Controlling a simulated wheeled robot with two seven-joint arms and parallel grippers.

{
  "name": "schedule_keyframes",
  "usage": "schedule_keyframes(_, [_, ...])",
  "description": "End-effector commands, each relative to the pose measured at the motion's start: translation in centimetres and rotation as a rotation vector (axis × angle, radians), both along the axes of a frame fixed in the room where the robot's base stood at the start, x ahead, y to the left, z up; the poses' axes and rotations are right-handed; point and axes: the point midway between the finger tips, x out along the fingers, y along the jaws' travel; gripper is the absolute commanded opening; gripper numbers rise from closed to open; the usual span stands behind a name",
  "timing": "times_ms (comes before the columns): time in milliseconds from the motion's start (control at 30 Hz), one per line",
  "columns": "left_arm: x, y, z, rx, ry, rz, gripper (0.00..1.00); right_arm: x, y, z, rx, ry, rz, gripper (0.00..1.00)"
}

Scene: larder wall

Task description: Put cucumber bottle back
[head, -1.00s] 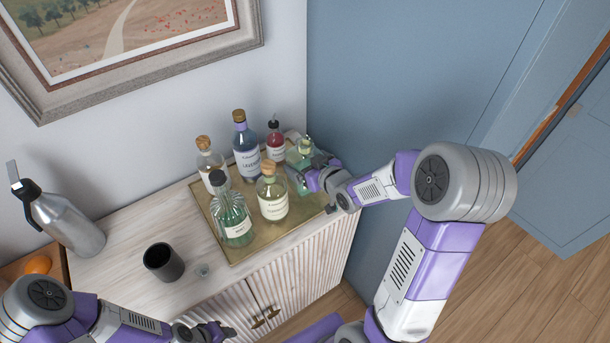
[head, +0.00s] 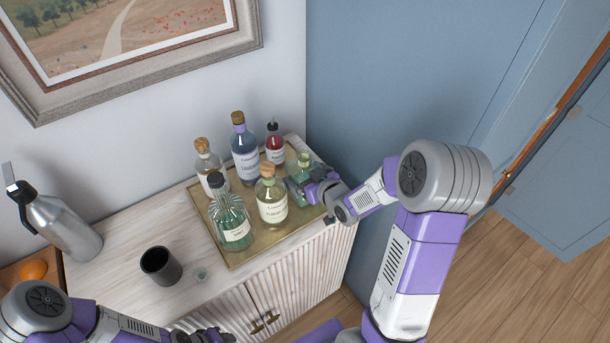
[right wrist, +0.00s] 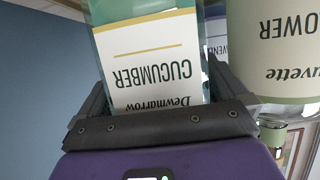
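The cucumber bottle (head: 304,160) is pale green glass and stands at the right end of the brass tray (head: 236,262), upright or nearly so. I cannot tell whether its base touches the tray. My right gripper (head: 308,186) reaches it from the front right, with a finger on each side. In the right wrist view its white CUCUMBER label (right wrist: 153,65) sits between the fingers, upside down, and they appear closed on the glass. My left gripper (head: 212,336) is at the bottom edge, partly cut off, apart from the bottles.
On the tray are an elderflower bottle (head: 272,205) just left of the cucumber bottle, a red bottle (head: 275,147), a lavender-blue bottle (head: 245,160), a clear corked bottle (head: 207,165) and a ribbed green bottle (head: 231,220). A black cup (head: 161,266) and steel flask (head: 62,225) stand left.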

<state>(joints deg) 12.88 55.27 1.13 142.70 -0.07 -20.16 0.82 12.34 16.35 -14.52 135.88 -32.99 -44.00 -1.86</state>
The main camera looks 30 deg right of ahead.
Motion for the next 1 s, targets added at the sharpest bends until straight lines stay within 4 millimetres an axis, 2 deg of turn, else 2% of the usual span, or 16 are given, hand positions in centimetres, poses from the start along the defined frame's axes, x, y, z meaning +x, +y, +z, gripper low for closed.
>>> schedule_keyframes(233, [0.0,0.0,0.5,0.0,0.0,0.0,0.43,-0.3,-0.1,0.5,0.0,0.0,-0.001,1.0])
schedule_keyframes(367, [0.0,0.0,0.6,0.0,0.0,0.0,0.43,-2.3,-0.3,1.4,0.0,-0.002,-0.004,1.0])
schedule_keyframes(533, [0.0,0.0,0.9,0.0,0.0,0.0,0.43,-5.7,-0.6,2.8,0.0,-0.002,-0.004,1.0])
schedule_keyframes(700, [0.0,0.0,-2.0,0.0,0.001,0.0,0.43,-6.0,-0.2,2.6,0.003,-0.007,0.014,1.0])
schedule_keyframes(1000, [0.0,0.0,-5.8,0.0,0.0,0.0,0.43,-7.4,-0.4,3.2,0.002,-0.006,0.012,1.0])
